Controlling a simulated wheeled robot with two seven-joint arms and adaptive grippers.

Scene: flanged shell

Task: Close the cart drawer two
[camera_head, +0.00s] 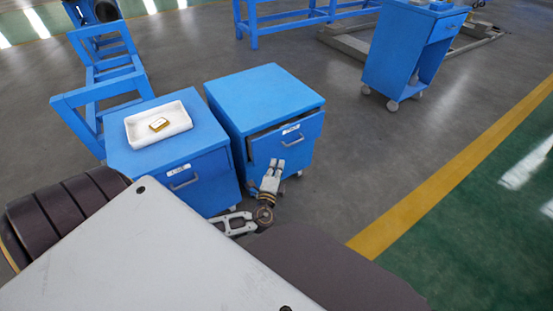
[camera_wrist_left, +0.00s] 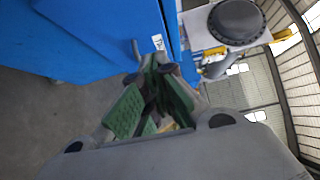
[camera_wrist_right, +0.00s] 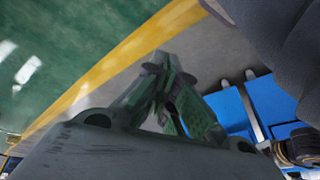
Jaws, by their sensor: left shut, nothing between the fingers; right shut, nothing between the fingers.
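The right-hand blue cart (camera_head: 262,92) has its drawer (camera_head: 272,150) standing slightly open, with a dark gap along its top edge. The drawer carries a white label, too small to read, and a bar handle (camera_head: 293,139). My left gripper (camera_head: 272,174) is shut and empty, low in front of this drawer; I cannot tell whether it touches. In the left wrist view its closed fingers (camera_wrist_left: 160,65) lie near a handle and label on a blue front. My right gripper (camera_wrist_right: 160,65) is shut and empty in the right wrist view, above the floor.
A left-hand blue cart (camera_head: 205,135) with its drawer closed stands close beside, bearing a white tray (camera_head: 143,133) with a small golden item (camera_head: 158,125). Another blue cart (camera_head: 390,55) stands at the back right. The grey floor right of the drawer is clear up to the yellow line (camera_head: 440,190).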

